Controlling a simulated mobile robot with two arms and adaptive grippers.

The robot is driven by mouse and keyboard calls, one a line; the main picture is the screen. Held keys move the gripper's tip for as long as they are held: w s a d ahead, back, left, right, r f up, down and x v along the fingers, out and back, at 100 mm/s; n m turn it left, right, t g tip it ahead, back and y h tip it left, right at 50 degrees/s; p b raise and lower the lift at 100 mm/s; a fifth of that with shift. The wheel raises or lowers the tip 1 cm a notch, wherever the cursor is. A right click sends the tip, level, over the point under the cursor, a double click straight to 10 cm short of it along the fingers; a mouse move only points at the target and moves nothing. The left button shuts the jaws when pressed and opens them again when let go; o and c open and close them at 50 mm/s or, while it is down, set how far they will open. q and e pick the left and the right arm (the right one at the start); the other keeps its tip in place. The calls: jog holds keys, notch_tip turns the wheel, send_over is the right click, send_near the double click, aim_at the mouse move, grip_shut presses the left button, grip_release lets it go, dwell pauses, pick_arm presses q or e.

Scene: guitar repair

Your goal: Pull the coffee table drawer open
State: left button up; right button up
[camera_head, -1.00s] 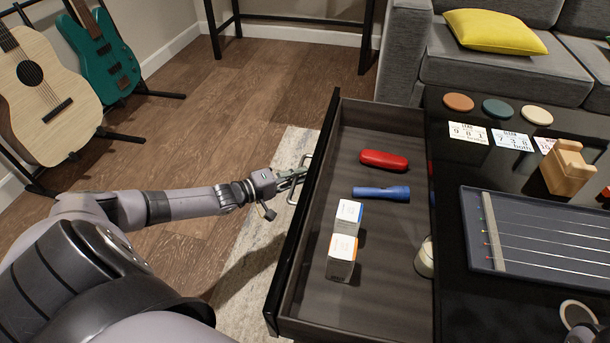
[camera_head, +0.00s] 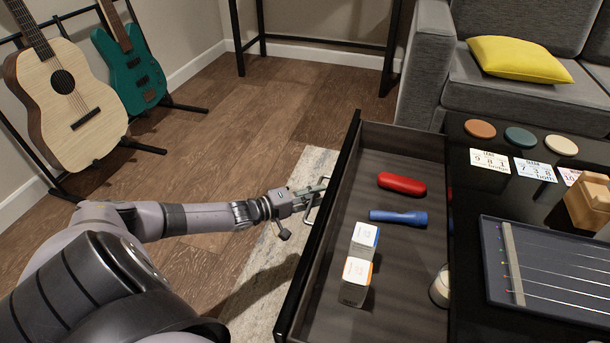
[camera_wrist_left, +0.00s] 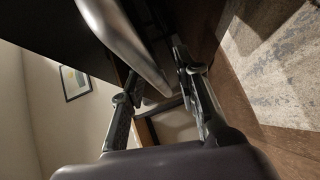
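The coffee table drawer (camera_head: 410,290) stands pulled well out from the left side of the black table (camera_head: 470,200), and its inside shows. Its metal handle (camera_head: 314,206) is on the black front panel (camera_head: 322,222). My left gripper (camera_head: 318,188) is at this handle, outside the front. In the left wrist view the silver handle bar (camera_wrist_left: 136,38) runs between the spread fingers of my left gripper (camera_wrist_left: 160,78). The fingers look apart, with a gap beside the bar; contact is hard to judge. My right gripper is not in view.
The drawer holds a red case (camera_head: 402,184), a blue flashlight (camera_head: 398,217), two small boxes (camera_head: 358,277) and a whitish round item (camera_head: 439,287). Guitars (camera_head: 78,105) stand at left. Floor (camera_head: 215,165) left of the drawer is free. A sofa (camera_head: 480,85) is behind.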

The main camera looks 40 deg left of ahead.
pick_arm(q)
jog(key=v, duration=1.1)
jog(key=shift+s, duration=0.4)
jog(key=shift+a, duration=0.1)
